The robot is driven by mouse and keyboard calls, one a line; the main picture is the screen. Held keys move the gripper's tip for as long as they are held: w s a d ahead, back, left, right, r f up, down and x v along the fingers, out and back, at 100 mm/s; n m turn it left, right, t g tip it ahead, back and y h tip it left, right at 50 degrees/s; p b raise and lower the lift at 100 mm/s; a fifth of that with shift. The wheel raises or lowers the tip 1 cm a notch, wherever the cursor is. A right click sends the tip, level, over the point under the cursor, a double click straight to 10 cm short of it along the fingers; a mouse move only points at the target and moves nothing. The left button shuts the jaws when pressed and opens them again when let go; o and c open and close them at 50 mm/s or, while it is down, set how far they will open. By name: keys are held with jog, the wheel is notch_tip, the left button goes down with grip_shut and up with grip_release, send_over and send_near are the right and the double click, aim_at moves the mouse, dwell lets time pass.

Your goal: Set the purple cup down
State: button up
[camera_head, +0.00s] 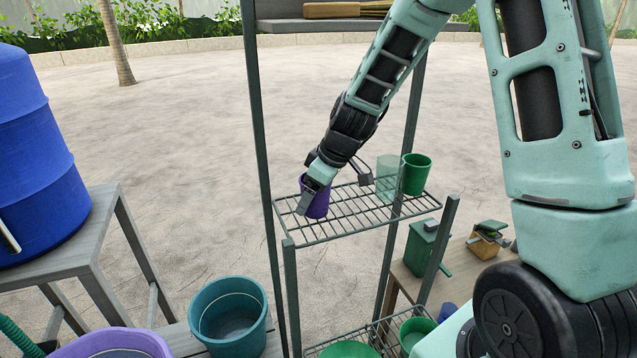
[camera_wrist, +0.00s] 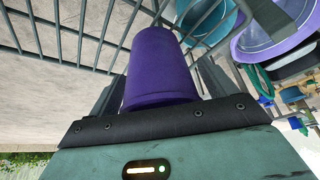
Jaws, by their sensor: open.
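The purple cup (camera_head: 319,204) stands on the upper wire rack (camera_head: 345,222), near its left end. My gripper (camera_head: 308,198) is at the cup, reaching down from the upper right, with its jaws open around it. In the wrist view the purple cup (camera_wrist: 160,60) fills the space in front of the gripper body, with the dark fingers partly hidden beside it and the rack bars (camera_wrist: 85,38) behind it. Whether a finger still touches the cup I cannot tell.
A green cup (camera_head: 416,174) and a clear greenish cup (camera_head: 388,178) stand on the rack's right part. Rack posts (camera_head: 262,150) rise close to the arm. A teal bucket (camera_head: 228,312) and a blue barrel (camera_head: 36,150) are at left. The rack's middle is clear.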

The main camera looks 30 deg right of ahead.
jog(key=b+v, duration=0.3)
jog(key=v, duration=0.9)
jog(key=s+a+f+g, duration=0.25)
jog(key=s+a, duration=0.55)
jog(key=a, duration=0.6)
jog(key=s+a+f+h, duration=0.1)
jog(key=s+a, duration=0.3)
jog(key=s, duration=0.4)
jog(key=s+a+f+n+g+h, duration=0.1)
jog(key=s+a+f, duration=0.3)
jog(key=s, duration=0.5)
jog(key=shift+f, duration=0.2)
jog(key=shift+s, duration=0.1)
notch_tip(320, 180, down, 11)
jog(key=b, duration=1.1)
jog(key=shift+d+r, duration=0.1)
jog(key=shift+r, duration=0.1)
